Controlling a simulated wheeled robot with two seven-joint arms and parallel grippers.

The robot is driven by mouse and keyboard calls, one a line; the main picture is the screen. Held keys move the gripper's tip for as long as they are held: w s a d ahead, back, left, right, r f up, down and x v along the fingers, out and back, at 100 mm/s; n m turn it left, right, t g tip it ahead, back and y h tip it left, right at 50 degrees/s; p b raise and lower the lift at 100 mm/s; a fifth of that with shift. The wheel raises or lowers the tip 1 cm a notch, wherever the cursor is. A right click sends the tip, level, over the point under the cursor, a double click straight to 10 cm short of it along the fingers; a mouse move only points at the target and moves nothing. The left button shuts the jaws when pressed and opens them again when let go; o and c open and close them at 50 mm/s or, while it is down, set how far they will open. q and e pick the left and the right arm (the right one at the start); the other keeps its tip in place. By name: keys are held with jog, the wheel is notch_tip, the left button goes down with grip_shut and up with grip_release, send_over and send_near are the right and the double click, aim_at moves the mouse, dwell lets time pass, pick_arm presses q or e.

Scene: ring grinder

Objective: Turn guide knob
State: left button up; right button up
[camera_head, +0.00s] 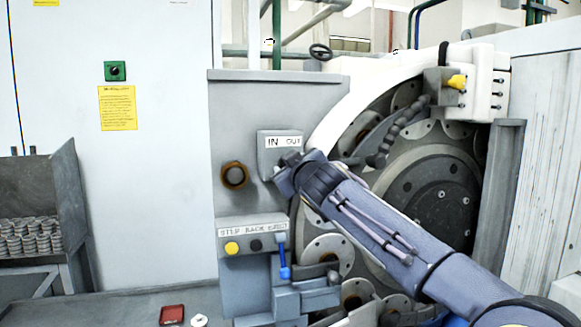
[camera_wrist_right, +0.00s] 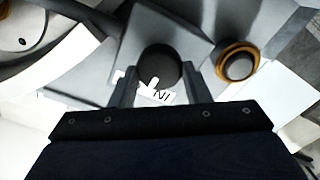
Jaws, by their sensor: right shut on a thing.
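The guide knob (camera_wrist_right: 160,66) is a dark round knob on a grey box (camera_head: 268,148) labelled IN and OUT, on the front of the grinder. My right gripper (camera_head: 285,174) reaches it from the lower right and covers most of the knob in the head view. In the wrist view the two fingers of my right gripper (camera_wrist_right: 158,82) stand on either side of the knob, shut on it. A white pointer mark and the IN label (camera_wrist_right: 160,95) show beside it. My left gripper is not in view.
A brass-rimmed round fitting (camera_head: 234,175) sits left of the knob box. Below is a button panel (camera_head: 252,232) with yellow and black buttons and a blue lever (camera_head: 284,258). The large grinding disc (camera_head: 440,190) is behind my right arm. A red tray (camera_head: 172,314) and a ring (camera_head: 199,320) lie at the bottom.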

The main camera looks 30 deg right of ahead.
jog(key=shift+a+f+n+p, duration=0.1)
jog(key=shift+n+p, duration=0.1)
jog(key=shift+n, duration=1.65)
jog(key=shift+a+f+n+p, duration=0.1)
jog(key=shift+n+p, duration=0.05)
jog(key=shift+n, duration=1.7)
jog(key=o, duration=1)
jog(key=shift+c, duration=0.2)
jog(key=b+v, duration=0.2)
jog(key=v, duration=0.5)
jog(key=shift+s+b, duration=0.35)
